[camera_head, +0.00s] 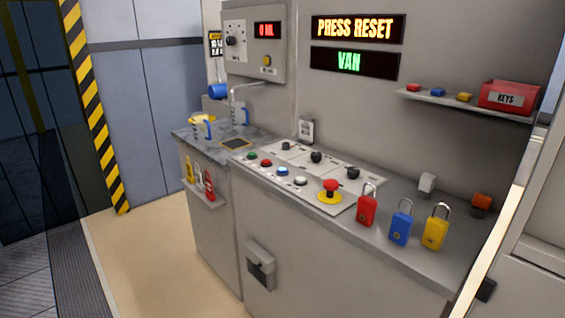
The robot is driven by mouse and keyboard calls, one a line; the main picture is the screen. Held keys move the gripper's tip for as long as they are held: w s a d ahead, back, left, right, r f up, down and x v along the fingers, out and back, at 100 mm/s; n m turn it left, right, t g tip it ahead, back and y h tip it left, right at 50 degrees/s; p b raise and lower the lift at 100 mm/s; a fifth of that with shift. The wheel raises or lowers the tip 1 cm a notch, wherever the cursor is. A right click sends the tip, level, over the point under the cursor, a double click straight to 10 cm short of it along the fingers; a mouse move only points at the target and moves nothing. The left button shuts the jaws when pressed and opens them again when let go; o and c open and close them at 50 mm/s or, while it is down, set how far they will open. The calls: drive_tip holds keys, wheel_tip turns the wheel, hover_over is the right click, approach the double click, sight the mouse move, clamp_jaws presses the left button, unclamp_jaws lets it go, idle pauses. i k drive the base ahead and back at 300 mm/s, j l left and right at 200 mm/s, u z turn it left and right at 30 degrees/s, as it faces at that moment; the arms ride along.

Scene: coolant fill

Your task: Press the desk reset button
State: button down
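The desk (400,205) carries a sloped control panel (310,163) in the middle of the head view. Along its front edge sit a green button (251,155), a red button (266,162), a blue button (282,170) and a white button (300,181). Their labels are too small to read, so I cannot tell which is the reset button. A red mushroom button on a yellow base (330,191) stands at the panel's right end. A lit sign (354,28) reads "PRESS RESET". My gripper is not in view.
Red (367,208), blue (400,228) and yellow padlocks (435,231) stand right of the panel. Black knobs (316,157) rise behind the buttons. A sign (353,62) reads "VAN"; a dispenser display (267,29) shows zero. Floor (150,250) left of the desk is clear.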

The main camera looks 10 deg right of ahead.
sight(281, 171)
drive_tip(key=i+j+z, duration=0.25)
drive_tip(key=i+j, duration=0.7)
